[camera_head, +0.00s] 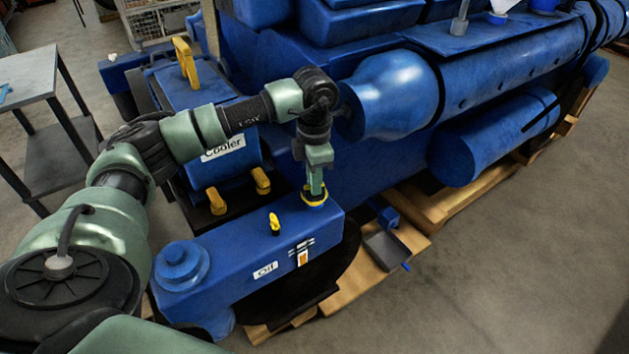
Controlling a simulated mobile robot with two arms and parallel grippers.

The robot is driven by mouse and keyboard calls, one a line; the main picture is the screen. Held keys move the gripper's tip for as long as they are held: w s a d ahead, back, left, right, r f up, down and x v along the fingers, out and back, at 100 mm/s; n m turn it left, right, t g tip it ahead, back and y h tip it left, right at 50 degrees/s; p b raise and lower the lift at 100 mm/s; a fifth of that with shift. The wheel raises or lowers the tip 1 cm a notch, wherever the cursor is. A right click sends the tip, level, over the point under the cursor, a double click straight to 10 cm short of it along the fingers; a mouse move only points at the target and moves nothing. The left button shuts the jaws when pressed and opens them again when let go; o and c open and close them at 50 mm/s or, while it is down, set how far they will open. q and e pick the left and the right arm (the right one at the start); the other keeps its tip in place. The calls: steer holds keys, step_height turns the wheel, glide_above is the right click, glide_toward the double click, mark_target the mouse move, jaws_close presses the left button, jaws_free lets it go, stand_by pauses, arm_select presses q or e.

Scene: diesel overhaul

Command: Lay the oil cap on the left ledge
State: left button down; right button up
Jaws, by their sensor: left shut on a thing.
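My left gripper (315,188) points down at the far right end of the blue housing labelled "Oil" (230,250). It is shut on a yellow-rimmed cap (314,200), which I take to be the oil cap. The fingers hide part of the cap, and I cannot tell whether it is seated on the housing or just lifted from it. A blue round stepped boss (181,263) stands at the housing's left end. I cannot tell for sure which surface is the left ledge. My right gripper is not in view.
A yellow dipstick handle (274,223) stands up from the housing near the cap. The blue cooler block (195,85) with yellow handles is behind my arm. The large blue engine (400,95) fills the back. A grey table (30,75) stands at the left. A small grey tray (388,250) is at the right.

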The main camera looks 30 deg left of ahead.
arm_select(q)
steer(key=shift+r+p, duration=0.95)
steer(key=shift+r, duration=1.1)
steer(key=shift+r, duration=0.1)
